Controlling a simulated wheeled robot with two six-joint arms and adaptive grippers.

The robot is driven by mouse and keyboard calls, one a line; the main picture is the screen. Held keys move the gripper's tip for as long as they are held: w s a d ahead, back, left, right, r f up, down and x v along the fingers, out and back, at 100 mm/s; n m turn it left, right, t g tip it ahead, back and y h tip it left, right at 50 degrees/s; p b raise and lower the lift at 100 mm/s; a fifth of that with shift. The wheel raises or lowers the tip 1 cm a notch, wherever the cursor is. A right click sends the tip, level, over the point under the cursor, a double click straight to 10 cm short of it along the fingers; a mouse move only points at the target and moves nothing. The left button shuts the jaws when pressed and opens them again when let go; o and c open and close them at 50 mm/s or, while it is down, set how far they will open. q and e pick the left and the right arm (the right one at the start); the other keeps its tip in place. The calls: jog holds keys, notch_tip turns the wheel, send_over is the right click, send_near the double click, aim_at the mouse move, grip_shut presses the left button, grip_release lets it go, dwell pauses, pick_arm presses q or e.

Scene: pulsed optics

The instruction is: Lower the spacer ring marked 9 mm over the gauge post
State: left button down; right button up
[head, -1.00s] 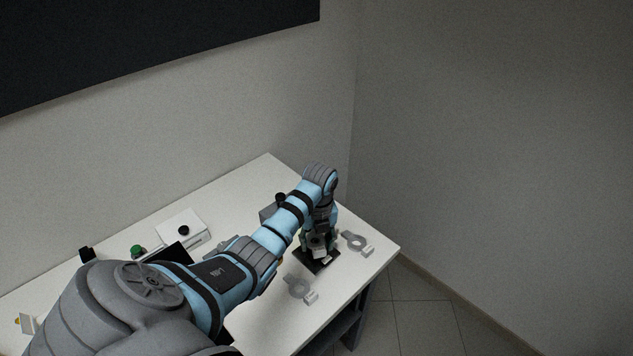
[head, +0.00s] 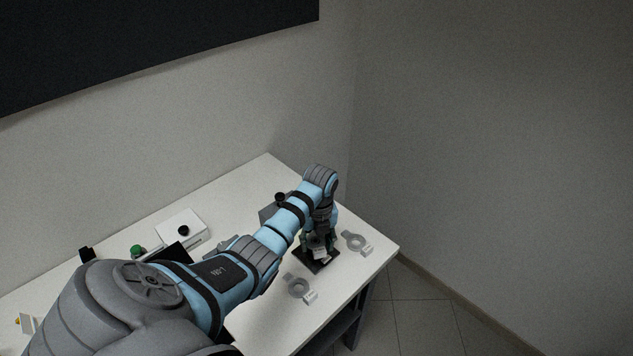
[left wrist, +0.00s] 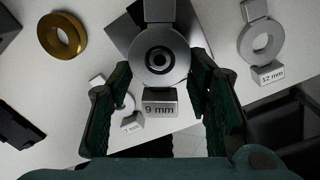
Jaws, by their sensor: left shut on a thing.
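The grey spacer ring marked 9 mm (left wrist: 143,62) is between the fingers of my left gripper (left wrist: 161,62), which is shut on it. Its label block faces the camera below the ring. The dark round top of the gauge post (left wrist: 159,59) shows inside the ring's hole, roughly centred. From above I cannot tell how far down the post the ring is. The post's dark square base (left wrist: 122,33) lies beneath. In the head view my left gripper (head: 318,243) is over the black base (head: 327,262), and the arm hides part of it. My right gripper is not in view.
A ring marked 12 mm (left wrist: 245,42) lies to the right; it also shows in the head view (head: 347,237). A gold ring (left wrist: 47,34) lies left. The table (head: 345,290) ends close by at the front.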

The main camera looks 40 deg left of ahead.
pick_arm(q)
jog(key=shift+f, duration=0.1)
jog(key=shift+f+b, duration=0.9)
jog(key=shift+f, duration=0.35)
jog(key=shift+f, duration=0.25)
jog(key=shift+r+p, duration=0.35)
jog(key=shift+p, duration=0.2)
jog(key=shift+f, duration=0.2)
